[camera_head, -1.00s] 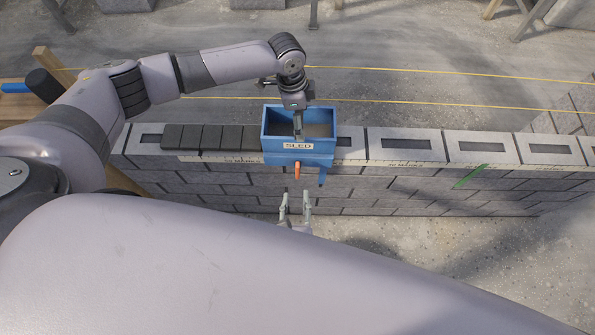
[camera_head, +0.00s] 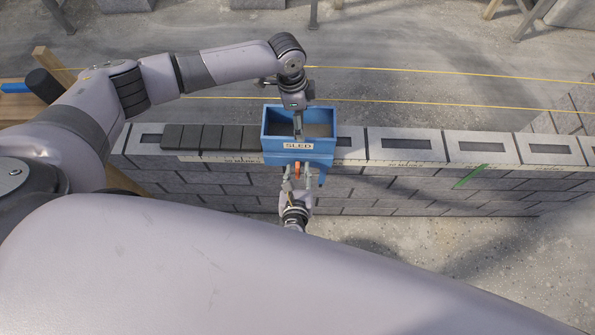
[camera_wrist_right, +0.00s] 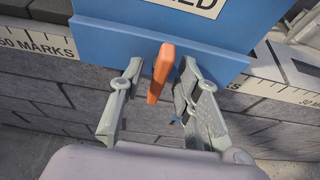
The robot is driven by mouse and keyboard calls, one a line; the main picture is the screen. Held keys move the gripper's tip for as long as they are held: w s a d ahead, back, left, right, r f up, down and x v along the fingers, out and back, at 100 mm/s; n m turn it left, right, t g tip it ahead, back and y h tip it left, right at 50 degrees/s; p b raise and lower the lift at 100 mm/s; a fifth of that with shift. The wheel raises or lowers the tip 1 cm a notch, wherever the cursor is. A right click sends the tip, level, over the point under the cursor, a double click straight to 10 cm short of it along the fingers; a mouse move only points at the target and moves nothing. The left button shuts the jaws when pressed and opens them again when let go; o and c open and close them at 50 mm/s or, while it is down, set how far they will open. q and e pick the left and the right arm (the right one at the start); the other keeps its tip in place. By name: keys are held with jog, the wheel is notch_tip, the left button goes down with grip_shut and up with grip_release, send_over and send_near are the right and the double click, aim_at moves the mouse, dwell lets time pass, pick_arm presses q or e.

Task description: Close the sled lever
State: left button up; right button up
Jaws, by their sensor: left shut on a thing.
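The blue sled (camera_head: 322,158), an open-topped box with a "SLED" label, sits on top of the block wall. Its orange lever (camera_head: 297,176) hangs down from the front face and also shows in the right wrist view (camera_wrist_right: 161,72). My left gripper (camera_head: 298,130) reaches down into the box from above and is shut on part of the sled; its fingertips are partly hidden. My right gripper (camera_head: 297,182) is in front of the sled, open. In the right wrist view its fingers (camera_wrist_right: 160,82) stand on either side of the lever, with gaps on both sides.
Dark slabs (camera_head: 210,137) lie on the wall left of the sled. Hollow grey blocks (camera_head: 405,145) continue to the right. A marked strip (camera_wrist_right: 35,43) runs along the wall's top edge. Yellow lines (camera_head: 450,105) cross behind the wall.

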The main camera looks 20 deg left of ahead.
pick_arm(q)
jog(key=shift+s+f, duration=0.3)
pick_arm(e)
jog(key=shift+c, duration=0.2)
grip_shut()
